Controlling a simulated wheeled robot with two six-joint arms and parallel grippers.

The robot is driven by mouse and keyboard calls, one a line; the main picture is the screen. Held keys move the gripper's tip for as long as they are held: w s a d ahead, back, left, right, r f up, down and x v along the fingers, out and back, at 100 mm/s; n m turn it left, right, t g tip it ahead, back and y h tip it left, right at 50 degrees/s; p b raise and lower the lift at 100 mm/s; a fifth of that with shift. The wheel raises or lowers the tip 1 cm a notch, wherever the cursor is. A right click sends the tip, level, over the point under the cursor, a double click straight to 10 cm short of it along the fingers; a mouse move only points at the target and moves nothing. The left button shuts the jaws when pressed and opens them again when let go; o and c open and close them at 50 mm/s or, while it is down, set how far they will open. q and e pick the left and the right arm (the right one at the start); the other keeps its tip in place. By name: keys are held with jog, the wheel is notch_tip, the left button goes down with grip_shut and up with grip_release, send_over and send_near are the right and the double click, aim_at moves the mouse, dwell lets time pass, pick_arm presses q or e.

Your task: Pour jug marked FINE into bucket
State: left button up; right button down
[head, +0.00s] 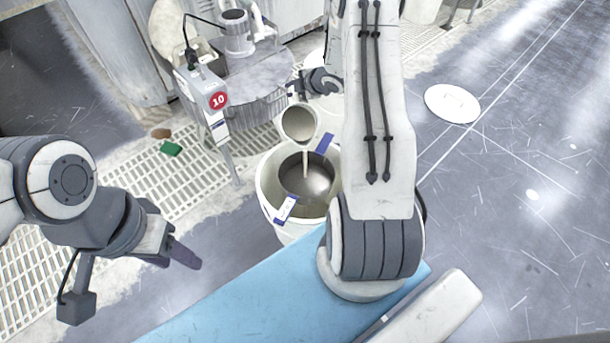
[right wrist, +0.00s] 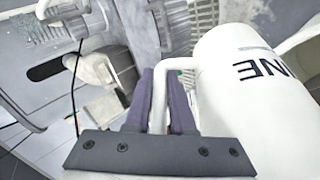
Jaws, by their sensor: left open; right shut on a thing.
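The white jug (head: 299,124) is tilted mouth-down over the bucket (head: 266,190) in the head view. A thin pale stream runs from its lip into the bucket. In the right wrist view the jug (right wrist: 240,110) shows upside-down letters that read as part of FINE. My right gripper (right wrist: 160,105) is shut on the jug's handle; in the head view the right gripper (head: 312,84) is partly hidden behind my arm. The white bucket holds a grey liquid or a dark inner surface; its right side is hidden by my arm. My left gripper (head: 180,252) is open and empty, left of the bucket.
A grey machine post with a red 10 sign (head: 218,100) stands left of the jug, beside a round platen (head: 258,78). A blue surface (head: 235,297) lies in front. A green object (head: 171,148) lies on the floor grating. A white disc (head: 452,103) lies right on open floor.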

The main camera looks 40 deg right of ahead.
pick_arm(q)
jog(key=shift+s+a+f+b, duration=0.1)
jog(key=shift+a+f+b, duration=0.05)
jog(key=shift+f+b, duration=0.85)
jog(key=shift+s+a+f+b, duration=0.1)
jog(key=shift+f+b, duration=0.75)
jog(key=shift+f, duration=0.15)
pick_arm(e)
jog(key=shift+s+t, duration=0.25)
jog(key=shift+t, duration=0.15)
pick_arm(q)
jog(key=shift+a+f+b, duration=0.1)
jog(key=shift+f+b, duration=0.2)
jog(key=shift+b, duration=0.05)
pick_arm(e)
jog(key=shift+a, duration=0.15)
pick_arm(q)
jog(key=shift+f+b, duration=0.35)
pick_arm(e)
jog(key=shift+s+f, duration=0.1)
pick_arm(q)
jog(key=shift+a+f+b, duration=0.1)
jog(key=shift+f+b, duration=0.2)
